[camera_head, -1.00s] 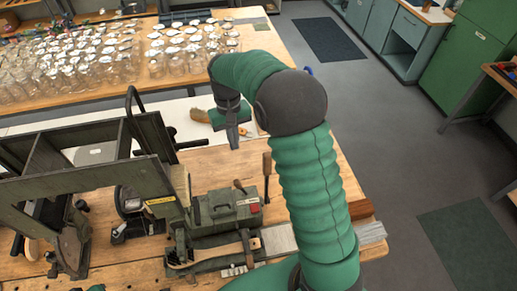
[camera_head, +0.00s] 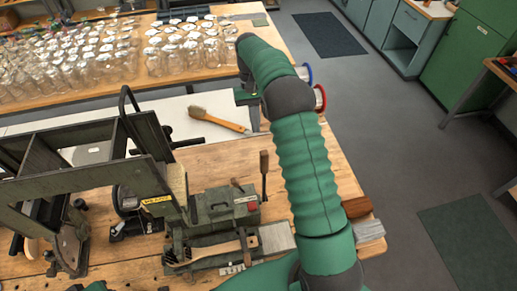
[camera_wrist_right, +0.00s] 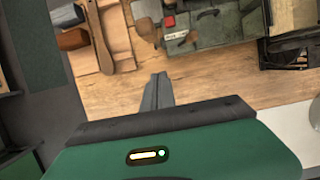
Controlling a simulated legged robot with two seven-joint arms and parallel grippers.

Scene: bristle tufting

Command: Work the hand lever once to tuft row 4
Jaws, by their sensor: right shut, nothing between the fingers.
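The grey-green tufting machine (camera_head: 222,212) stands on the wooden bench. Its hand lever (camera_head: 264,163), with a brown wooden grip, stands nearly upright at the machine's right side; it appears near the top in the right wrist view (camera_wrist_right: 145,22). A wooden brush body (camera_head: 208,254) lies at the machine's front; its rows are too small to tell apart. My right gripper (camera_wrist_right: 160,80) is shut and empty above the bench, apart from the lever. In the head view its fingers are mostly hidden behind my right arm. My left gripper is out of view.
A dark frame (camera_head: 80,180) stands left of the machine. A finished-looking brush (camera_head: 220,122) lies on the white strip behind. Several glass jars (camera_head: 90,55) fill the back table. Brown and grey blocks (camera_head: 357,207) sit at the bench's right edge. Bare bench lies behind the machine.

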